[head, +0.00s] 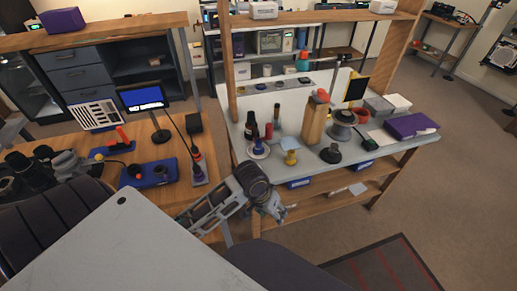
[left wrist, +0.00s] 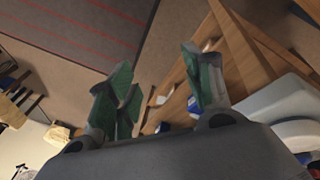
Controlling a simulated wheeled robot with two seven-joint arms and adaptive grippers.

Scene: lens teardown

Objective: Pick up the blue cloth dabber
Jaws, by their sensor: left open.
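A small blue-purple piece that looks like the cloth dabber (head: 258,149) stands on a white dish near the left front corner of the white-topped bench; its exact shape is too small to tell. My left gripper (head: 279,210) is in front of the bench, below and to the right of that piece and apart from it. In the left wrist view my left gripper (left wrist: 160,88) has its green fingers spread, with nothing between them. The dabber cannot be made out in the left wrist view. My right gripper is not in view.
A yellow-based piece (head: 291,157), a dark bottle (head: 251,125) and a wooden block (head: 315,121) stand close by on the bench. A blue bin (head: 299,183) sits under the bench edge. The wooden table (head: 120,193) at left holds a blue tray (head: 131,174).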

